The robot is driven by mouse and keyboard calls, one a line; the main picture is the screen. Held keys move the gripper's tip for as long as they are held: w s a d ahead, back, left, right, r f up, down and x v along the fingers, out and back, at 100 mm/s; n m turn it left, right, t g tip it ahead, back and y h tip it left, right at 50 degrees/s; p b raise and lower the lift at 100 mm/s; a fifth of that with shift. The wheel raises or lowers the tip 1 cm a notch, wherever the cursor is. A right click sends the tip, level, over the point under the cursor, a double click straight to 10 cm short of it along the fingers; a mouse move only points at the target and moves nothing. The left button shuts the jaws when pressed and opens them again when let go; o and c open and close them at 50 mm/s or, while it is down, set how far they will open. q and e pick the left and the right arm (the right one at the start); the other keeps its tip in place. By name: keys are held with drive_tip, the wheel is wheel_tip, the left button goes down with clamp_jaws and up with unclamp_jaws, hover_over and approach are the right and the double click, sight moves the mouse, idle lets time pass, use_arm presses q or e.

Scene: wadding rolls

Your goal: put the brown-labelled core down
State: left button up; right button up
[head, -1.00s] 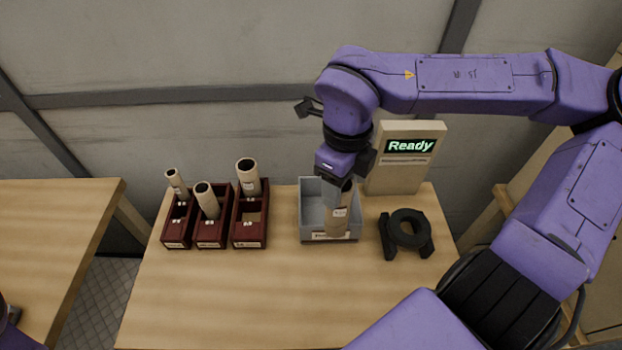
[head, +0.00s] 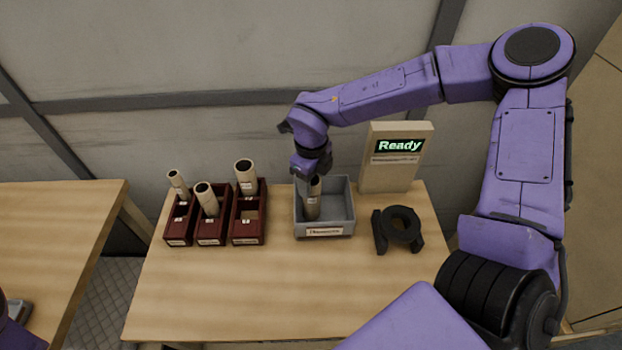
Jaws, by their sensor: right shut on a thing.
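My right gripper (head: 310,177) points down over the left part of the grey bin (head: 325,232) and is shut on a tan cardboard core (head: 312,201). The core stands near upright within the bin's outline, at its left side. Its top is partly hidden by the gripper. I cannot make out the colour of its label, nor whether its lower end touches the bin floor. A bit of my left arm shows at the lower left edge; its jaws cannot be made out.
Three dark red holders (head: 212,240) stand to the left, each with a tan core in its back part. A display panel (head: 395,170) reading "Ready" stands behind right. A black ring on a stand (head: 400,228) sits right of the bin. The table front (head: 250,300) is clear.

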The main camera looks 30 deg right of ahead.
drive_tip(key=shift+s+f, duration=0.2)
drive_tip(key=shift+f, duration=0.05)
drive_tip(key=o, duration=0.8)
drive_tip(key=shift+w, duration=0.1)
wheel_tip(320, 180, up, 13)
drive_tip(key=b, duration=0.1)
drive_tip(key=shift+f, duration=0.15)
